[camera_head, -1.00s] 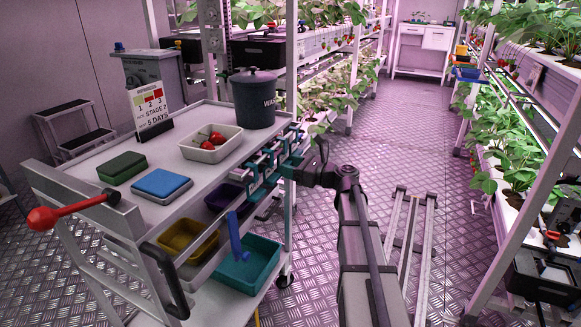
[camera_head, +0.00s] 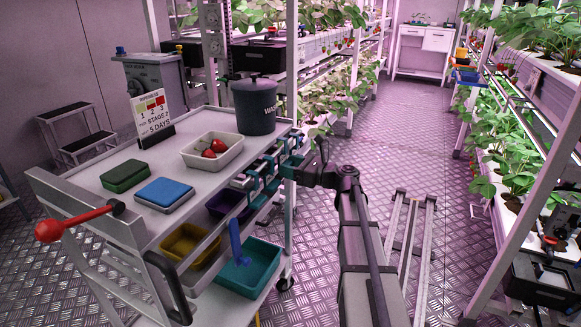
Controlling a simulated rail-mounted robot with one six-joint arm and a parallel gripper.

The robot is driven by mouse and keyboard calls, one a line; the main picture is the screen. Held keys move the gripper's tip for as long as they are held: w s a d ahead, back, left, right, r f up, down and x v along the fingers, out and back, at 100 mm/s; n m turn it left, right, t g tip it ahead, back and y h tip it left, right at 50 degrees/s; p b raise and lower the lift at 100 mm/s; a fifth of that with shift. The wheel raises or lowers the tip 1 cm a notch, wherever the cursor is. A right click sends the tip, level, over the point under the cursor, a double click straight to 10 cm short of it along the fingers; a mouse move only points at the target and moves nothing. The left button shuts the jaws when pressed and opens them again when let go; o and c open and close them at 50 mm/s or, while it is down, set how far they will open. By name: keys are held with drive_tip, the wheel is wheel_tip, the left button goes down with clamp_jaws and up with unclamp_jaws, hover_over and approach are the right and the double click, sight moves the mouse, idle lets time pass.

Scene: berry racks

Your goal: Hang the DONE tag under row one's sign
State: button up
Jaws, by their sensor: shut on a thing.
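My gripper (camera_head: 289,171) is at the right side of the grey trolley (camera_head: 92,172), level with a row of teal holders (camera_head: 266,172) along the trolley's edge. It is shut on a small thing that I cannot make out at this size. The holders carry several small pale parts. I can read no DONE tag in this view. I cannot pick out row one's sign.
A red-knobbed handle (camera_head: 70,224) sticks out left.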

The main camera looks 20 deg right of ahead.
drive_tip(key=shift+s, duration=0.1)
drive_tip(key=v, duration=0.7)
idle(0.5)
idle(1.3)
